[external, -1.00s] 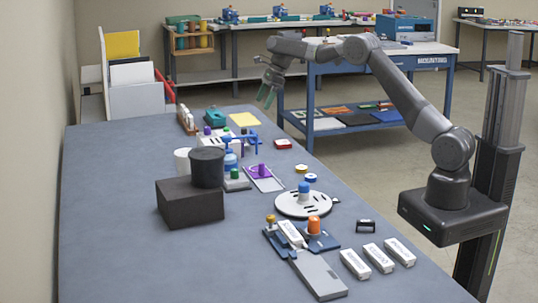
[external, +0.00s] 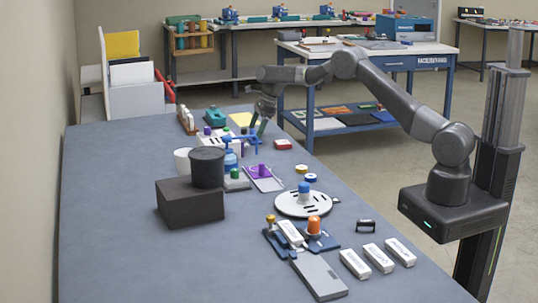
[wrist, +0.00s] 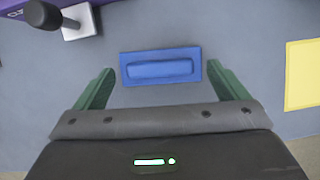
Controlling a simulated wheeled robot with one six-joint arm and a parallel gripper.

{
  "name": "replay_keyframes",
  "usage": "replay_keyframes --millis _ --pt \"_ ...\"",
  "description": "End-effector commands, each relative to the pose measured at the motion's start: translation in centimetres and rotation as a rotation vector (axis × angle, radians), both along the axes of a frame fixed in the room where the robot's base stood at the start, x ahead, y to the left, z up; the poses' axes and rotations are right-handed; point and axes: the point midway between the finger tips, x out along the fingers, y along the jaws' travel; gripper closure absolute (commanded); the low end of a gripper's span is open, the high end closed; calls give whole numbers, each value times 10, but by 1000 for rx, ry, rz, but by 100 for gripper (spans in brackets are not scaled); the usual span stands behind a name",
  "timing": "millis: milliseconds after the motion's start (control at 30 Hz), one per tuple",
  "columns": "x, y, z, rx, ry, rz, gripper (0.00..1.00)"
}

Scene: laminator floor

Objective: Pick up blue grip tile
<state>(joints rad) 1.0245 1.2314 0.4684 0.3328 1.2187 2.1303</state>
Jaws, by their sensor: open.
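The blue grip tile (wrist: 161,67) is a flat blue rectangle with a raised rounded bar along its middle. In the wrist view it lies on the grey surface, just beyond and between the green fingertips of my gripper (wrist: 161,82). The fingers are wide apart, one near each end of the tile, with a gap on both sides. In the external view my gripper (external: 259,122) is low over the far right part of the table, pointing down. I cannot clearly pick out the tile there.
A yellow sheet (wrist: 303,75) lies right of the tile. A white block with a dark knob (wrist: 79,22) and a purple edge lie at upper left. In the external view, a red item (external: 283,144) lies near the table edge. The surface around the tile is clear.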

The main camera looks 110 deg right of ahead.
Motion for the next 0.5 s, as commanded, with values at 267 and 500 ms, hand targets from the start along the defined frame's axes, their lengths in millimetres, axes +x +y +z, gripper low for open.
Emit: replay_keyframes --millis 267,500 --pt "6 -1 -14 -1 -1 0 6" --pt "6 -1 -13 -1 0 -1 44"
